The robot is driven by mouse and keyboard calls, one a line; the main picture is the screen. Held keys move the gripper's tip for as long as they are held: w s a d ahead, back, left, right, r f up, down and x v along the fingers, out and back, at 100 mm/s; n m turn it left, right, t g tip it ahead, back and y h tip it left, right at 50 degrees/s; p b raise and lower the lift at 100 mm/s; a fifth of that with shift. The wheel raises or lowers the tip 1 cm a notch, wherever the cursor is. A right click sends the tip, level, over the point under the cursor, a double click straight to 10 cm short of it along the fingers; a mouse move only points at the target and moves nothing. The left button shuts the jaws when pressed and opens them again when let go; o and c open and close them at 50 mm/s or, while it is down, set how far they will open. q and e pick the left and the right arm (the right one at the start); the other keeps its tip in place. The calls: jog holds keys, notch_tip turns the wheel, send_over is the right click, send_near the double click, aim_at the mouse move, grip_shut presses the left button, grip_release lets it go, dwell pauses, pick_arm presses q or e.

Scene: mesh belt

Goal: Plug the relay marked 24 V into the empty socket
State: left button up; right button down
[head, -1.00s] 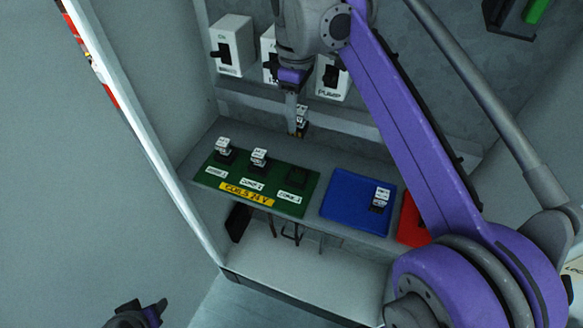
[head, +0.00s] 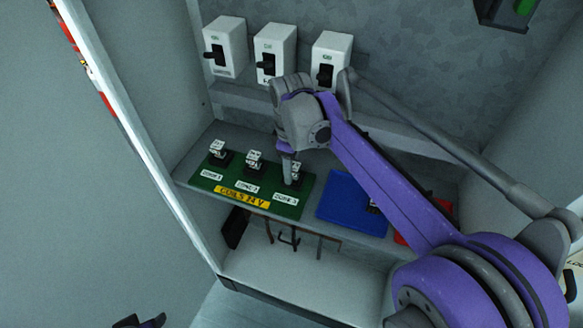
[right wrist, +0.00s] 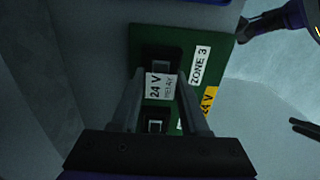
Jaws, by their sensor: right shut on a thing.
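The green board (head: 232,192) carries three socket places with ZONE labels and a yellow COILS 24 V label. White relays stand in the left socket (head: 217,148) and the middle socket (head: 254,160). My right gripper (head: 290,175) is at the right socket, labelled ZONE 3. In the right wrist view its fingers are shut on the relay marked 24 V (right wrist: 160,87), which is at the dark ZONE 3 socket (right wrist: 161,56). Whether the relay is fully seated cannot be told. My left gripper (head: 140,322) only partly shows at the bottom edge.
A blue board (head: 340,197) lies right of the green one, its relay mostly hidden by my right arm. A red board (head: 410,238) is farther right. The cabinet's door edge (head: 130,160) rises at left.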

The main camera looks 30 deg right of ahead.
jog(key=shift+f, duration=0.3)
jog(key=shift+c, duration=2.1)
grip_release()
jog(key=shift+s+a+f, duration=0.1)
jog(key=shift+s, duration=0.05)
jog(key=shift+r, duration=0.5)
notch_tip(320, 180, up, 12)
jog(key=p, duration=0.1)
jog(key=shift+f, duration=0.1)
